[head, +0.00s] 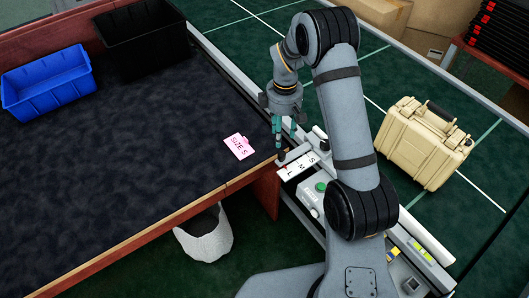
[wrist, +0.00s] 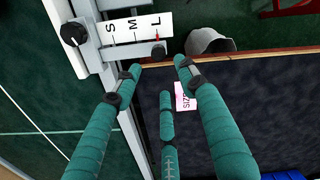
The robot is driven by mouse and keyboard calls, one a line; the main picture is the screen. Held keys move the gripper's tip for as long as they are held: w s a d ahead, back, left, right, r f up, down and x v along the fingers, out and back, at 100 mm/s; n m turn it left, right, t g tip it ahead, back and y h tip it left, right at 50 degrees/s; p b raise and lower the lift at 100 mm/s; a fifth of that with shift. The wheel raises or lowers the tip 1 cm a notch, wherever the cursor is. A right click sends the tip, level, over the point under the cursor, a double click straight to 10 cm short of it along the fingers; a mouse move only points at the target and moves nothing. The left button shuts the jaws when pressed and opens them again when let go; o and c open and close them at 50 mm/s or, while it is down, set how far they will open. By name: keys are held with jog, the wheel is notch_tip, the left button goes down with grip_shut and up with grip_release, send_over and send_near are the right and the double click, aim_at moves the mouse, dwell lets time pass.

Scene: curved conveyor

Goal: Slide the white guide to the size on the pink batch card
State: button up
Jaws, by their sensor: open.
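The pink batch card (head: 239,146) lies on the dark table near its right edge and reads SIZE S; it shows partly behind a finger in the wrist view (wrist: 183,97). A white scale plate (wrist: 135,38) marked S, M, L sits at the conveyor side, also in the head view (head: 303,165). A red pointer (wrist: 157,37) is at L, by a small black knob (wrist: 158,50). I cannot clearly tell the white guide from the pale rail parts around them. My gripper (wrist: 160,76) has its teal fingers spread, empty, just short of the knob; it hangs beside the scale in the head view (head: 278,138).
A blue bin (head: 47,83) and a black bin (head: 143,42) stand at the table's far left. A green button box (head: 318,188) is near the scale. A white basket (head: 205,235) stands below the table edge.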

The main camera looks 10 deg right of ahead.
aim_at(281, 153)
jog(key=f+p, duration=0.1)
jog(key=f, duration=0.3)
jog(key=f+p, duration=0.1)
jog(key=f, duration=0.4)
jog(key=shift+s+d+f, duration=0.15)
jog(key=shift+d+f, duration=0.05)
jog(key=shift+f, duration=0.1)
jog(key=c, duration=0.3)
grip_shut()
